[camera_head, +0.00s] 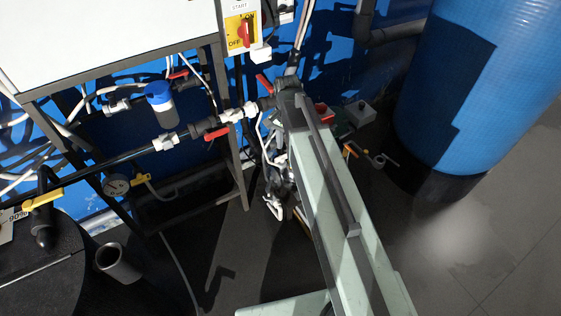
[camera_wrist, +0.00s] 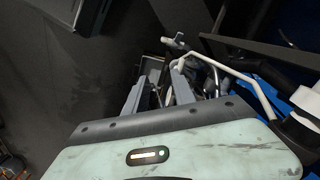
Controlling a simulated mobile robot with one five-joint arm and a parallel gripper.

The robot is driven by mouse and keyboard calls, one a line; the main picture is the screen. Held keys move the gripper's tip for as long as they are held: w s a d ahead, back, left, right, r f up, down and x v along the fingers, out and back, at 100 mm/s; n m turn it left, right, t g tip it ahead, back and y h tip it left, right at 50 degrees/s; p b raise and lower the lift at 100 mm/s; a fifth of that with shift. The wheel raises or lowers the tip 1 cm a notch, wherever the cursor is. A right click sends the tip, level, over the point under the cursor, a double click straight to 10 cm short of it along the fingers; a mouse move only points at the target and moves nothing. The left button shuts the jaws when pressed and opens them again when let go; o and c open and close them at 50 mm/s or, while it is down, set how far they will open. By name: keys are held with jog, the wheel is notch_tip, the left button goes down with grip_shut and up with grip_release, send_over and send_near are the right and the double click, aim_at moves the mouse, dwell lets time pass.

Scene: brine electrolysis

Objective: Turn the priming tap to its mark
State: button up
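Which fitting is the priming tap, and its mark, I cannot tell. In the head view, red-handled valves show on the pipe left of my arm, one with its lever (camera_head: 216,134) along the pipe and one with its lever (camera_head: 263,83) higher up. A small metal tap-like fitting (camera_wrist: 176,42) lies past the fingertips. My arm hides the fingers in the head view.
A white pipe (camera_wrist: 228,72) bends close to the right finger. A blue tank (camera_head: 478,75) stands right. A blue-capped filter (camera_head: 159,100), pressure gauge (camera_head: 116,184) and black drum (camera_head: 45,285) are left. Open floor (camera_head: 450,245) lies at the lower right.

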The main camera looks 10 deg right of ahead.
aim_at(282, 156)
jog(key=w+f+m, duration=0.1)
jog(key=w+f+m+b, duration=0.1)
jog(key=w+m, duration=0.1)
jog(key=w+f+m, duration=0.1)
jog(key=shift+w+f+b, duration=0.3)
jog(key=shift+w+b, duration=0.1)
jog(key=shift+w+a+m, duration=0.1)
jog(key=shift+w+m, duration=0.2)
jog(key=shift+m, duration=0.6)
notch_tip(282, 156, down, 8)
jog(key=b, duration=0.8)
jog(key=shift+r, duration=0.1)
grip_shut()
